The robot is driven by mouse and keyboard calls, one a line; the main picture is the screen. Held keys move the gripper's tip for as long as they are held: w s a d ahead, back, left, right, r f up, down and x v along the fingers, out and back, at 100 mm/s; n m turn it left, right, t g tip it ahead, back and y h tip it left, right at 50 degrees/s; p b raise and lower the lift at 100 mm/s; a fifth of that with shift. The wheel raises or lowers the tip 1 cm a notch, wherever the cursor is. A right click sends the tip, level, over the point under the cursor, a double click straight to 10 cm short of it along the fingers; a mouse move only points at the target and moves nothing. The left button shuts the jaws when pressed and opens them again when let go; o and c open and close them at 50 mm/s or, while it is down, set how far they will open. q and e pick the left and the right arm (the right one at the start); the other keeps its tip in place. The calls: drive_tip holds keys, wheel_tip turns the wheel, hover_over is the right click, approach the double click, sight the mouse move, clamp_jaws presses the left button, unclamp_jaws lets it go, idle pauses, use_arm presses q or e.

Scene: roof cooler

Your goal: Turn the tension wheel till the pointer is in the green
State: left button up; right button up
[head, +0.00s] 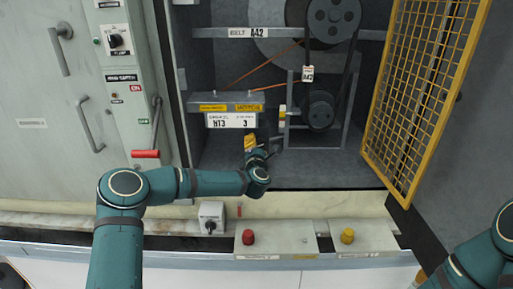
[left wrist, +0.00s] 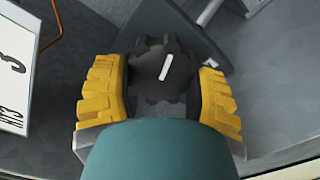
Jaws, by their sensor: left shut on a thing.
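The tension wheel (left wrist: 158,88) is a dark, lobed knob with a white line on its face, seen in the left wrist view. The line leans a little to the right of upright. My left gripper (left wrist: 160,98) has its yellow fingers on both sides of the wheel and is shut on it. In the head view my left gripper (head: 254,146) is low in the open cabinet, below the motor plate, and the wheel is hidden there. A small yellow and white scale (head: 282,113) stands beside the belt frame; its pointer and any green zone are too small to tell. My right gripper is not in view.
A belt runs over a large pulley (head: 333,20) and a small pulley (head: 319,110). A yellow mesh guard (head: 425,95) stands open at the right. A red-handled lever (head: 146,154) is at the left. Red (head: 248,237) and yellow (head: 347,236) buttons sit on the front ledge.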

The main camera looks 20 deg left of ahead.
use_arm(q)
drive_tip(key=m, duration=0.3)
drive_tip(key=shift+m+b, duration=0.35)
drive_tip(key=shift+m, duration=0.05)
drive_tip(key=m, duration=0.3)
drive_tip(key=shift+r+m+b, duration=0.1)
drive_tip(key=shift+m+b, duration=0.2)
drive_tip(key=shift+b, duration=0.1)
drive_tip(key=m, duration=0.3)
drive_tip(key=shift+b, duration=0.4)
drive_tip(key=shift+a+r+m, duration=0.1)
drive_tip(key=shift+m, duration=1.5)
drive_tip(key=o, duration=1.3)
